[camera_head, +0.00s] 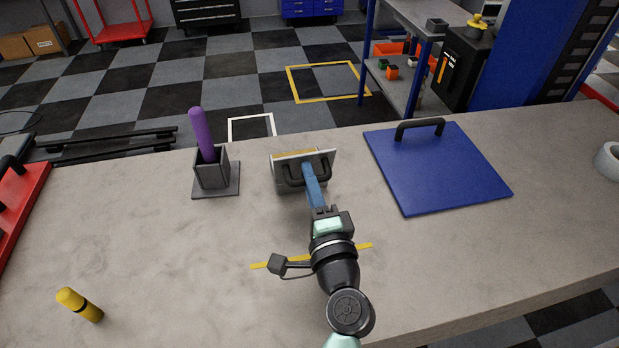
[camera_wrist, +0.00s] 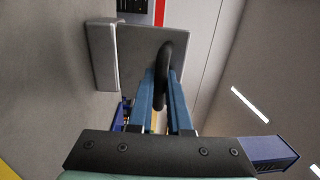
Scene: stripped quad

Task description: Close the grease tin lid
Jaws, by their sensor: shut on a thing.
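The grease tin (camera_head: 279,188) is a small grey box standing on the bench in the middle of the head view. Its grey lid (camera_head: 328,157) stands tilted up, with a strip of yellow showing behind its upper edge. My gripper (camera_head: 305,170) is shut on the lid's black handle (camera_head: 292,181). In the wrist view the handle (camera_wrist: 167,65) sits between the two blue fingers of my gripper (camera_wrist: 165,90). The lid's flat plate (camera_wrist: 135,50) is behind it, and the grey tin (camera_wrist: 102,60) seems to be at its left. The tin's inside is mostly hidden.
A grey holder (camera_head: 212,178) with an upright purple rod (camera_head: 202,135) stands left of the tin. A blue board (camera_head: 440,170) with a black handle lies to the right. A yellow-black cylinder (camera_head: 80,304) lies front left, and a red object (camera_head: 22,205) at the left edge.

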